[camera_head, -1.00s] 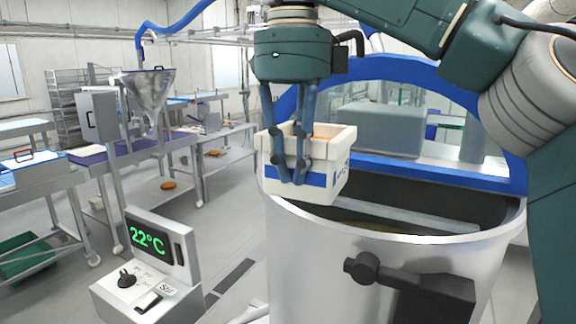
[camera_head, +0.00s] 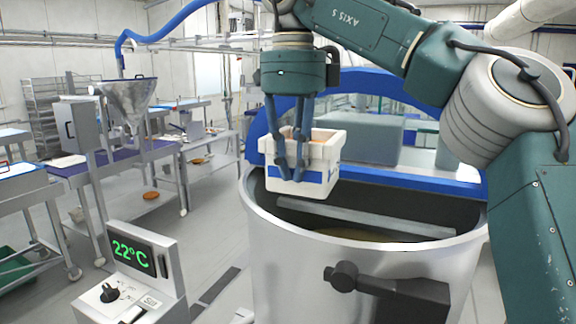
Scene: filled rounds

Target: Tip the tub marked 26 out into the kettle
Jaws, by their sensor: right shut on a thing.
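The tub (camera_head: 312,184) is white with a blue band and an orange filling just showing at its top. My right gripper (camera_head: 291,165) is shut on the tub's near wall and holds it upright over the kettle's far left rim. The number on the tub cannot be read here. The kettle (camera_head: 300,265) is a large steel vessel, open at the top, with a bar across its inside and some yellowish-brown contents low down. My left gripper is not in view.
A control box (camera_head: 140,270) showing 22°C stands left of the kettle. A blue arched frame (camera_head: 420,182) rises behind the kettle. A steel funnel (camera_head: 132,98) and work tables (camera_head: 110,165) stand at the left, with open floor between.

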